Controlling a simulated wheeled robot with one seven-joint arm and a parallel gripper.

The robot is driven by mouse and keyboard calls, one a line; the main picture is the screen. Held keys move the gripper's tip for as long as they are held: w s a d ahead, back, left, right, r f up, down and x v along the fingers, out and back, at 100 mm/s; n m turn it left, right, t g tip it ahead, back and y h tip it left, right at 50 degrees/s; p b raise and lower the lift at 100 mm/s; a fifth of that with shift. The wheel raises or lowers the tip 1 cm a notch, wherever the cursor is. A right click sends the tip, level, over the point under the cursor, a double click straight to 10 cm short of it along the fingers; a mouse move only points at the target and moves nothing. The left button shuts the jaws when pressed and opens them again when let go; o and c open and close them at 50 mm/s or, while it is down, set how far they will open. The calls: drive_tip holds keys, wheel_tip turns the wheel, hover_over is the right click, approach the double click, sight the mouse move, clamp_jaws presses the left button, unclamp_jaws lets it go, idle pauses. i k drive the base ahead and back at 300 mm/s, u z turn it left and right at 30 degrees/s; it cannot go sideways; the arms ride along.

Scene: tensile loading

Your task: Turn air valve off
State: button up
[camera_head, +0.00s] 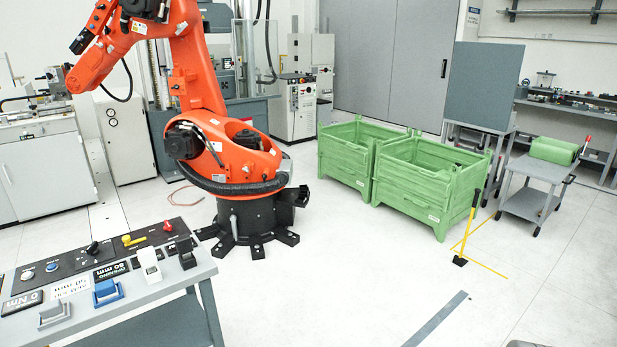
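A control panel (60,262) lies on top of a grey bench (172,294) at the lower left. A small yellow lever (134,240) sits on its black face and looks like the air valve handle, lying roughly crosswise in the picture. Its label is too small to read, so I cannot tell whether it is on or off. A black knob (93,248) is to its left and a red button (168,226) to its right. My gripper is not in view, and nothing touches the lever.
Blue, white and black blocks (107,292) stand on the bench in front of the panel. A large orange industrial robot (215,150) stands behind it. Green crates (425,180), a yellow-handled pole (468,228) and a grey cart (535,190) are at right. The central floor is clear.

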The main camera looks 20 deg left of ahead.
sight(167, 226)
drive_tip(key=u, duration=0.35)
drive_tip(key=i, duration=2.3)
drive_tip(key=u, duration=1.35)
drive_tip(key=i, duration=1.2)
drive_tip(key=u, duration=1.9)
drive_tip(key=i, duration=0.5)
drive_tip(key=u, duration=0.3)
